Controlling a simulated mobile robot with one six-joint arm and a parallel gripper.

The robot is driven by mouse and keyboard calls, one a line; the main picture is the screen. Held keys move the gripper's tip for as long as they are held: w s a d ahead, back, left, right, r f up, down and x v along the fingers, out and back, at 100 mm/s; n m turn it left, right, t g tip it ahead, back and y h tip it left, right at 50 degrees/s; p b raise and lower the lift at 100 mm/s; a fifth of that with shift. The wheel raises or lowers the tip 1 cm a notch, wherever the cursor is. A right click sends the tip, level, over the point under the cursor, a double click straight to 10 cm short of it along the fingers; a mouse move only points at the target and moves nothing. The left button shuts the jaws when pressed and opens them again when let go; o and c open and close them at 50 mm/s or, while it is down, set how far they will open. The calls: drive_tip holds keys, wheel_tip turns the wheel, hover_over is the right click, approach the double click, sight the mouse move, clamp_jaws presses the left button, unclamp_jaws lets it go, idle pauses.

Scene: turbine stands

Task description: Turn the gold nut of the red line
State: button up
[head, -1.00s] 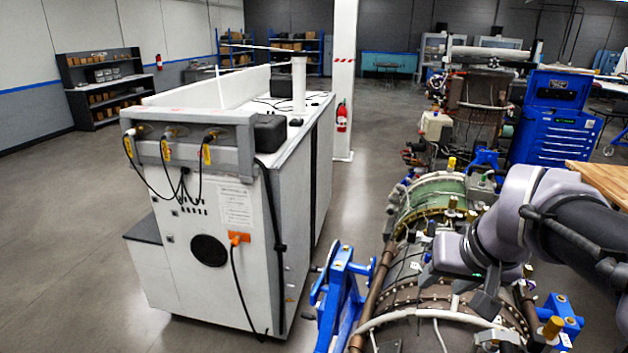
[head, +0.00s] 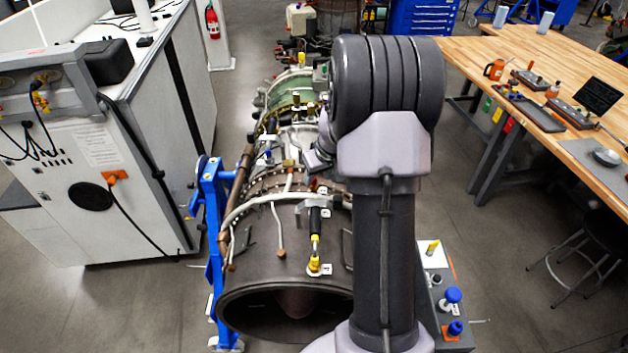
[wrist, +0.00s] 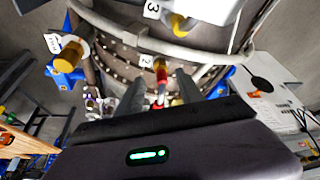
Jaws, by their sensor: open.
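In the wrist view, the red line (wrist: 161,76) shows between the two fingers of my gripper (wrist: 159,78), with a small gold nut (wrist: 158,63) at its upper end. A white tag reading 2 stands just left of it. The fingers are apart, one on each side of the line, and I cannot tell how far above it they are. No contact is visible. In the head view, a small red piece (head: 313,185) shows on the turbine engine (head: 275,238); I cannot tell if it is the same line. My arm hides the gripper's fingers there.
Other gold fittings show in the wrist view, one at the left (wrist: 68,60) and one by the tag reading 3 (wrist: 180,26). A blue stand (head: 210,225) flanks the engine. A white cabinet (head: 150,150) stands left, a wooden workbench (head: 500,60) right.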

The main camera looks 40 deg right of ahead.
sight(314, 184)
drive_tip(key=x, duration=0.4)
drive_tip(key=shift+a, duration=0.1)
drive_tip(key=shift+f, duration=0.25)
drive_tip(key=shift+w, duration=0.1)
clamp_jaws()
drive_tip(key=shift+r+p, duration=0.1)
drive_tip(key=shift+p, duration=0.3)
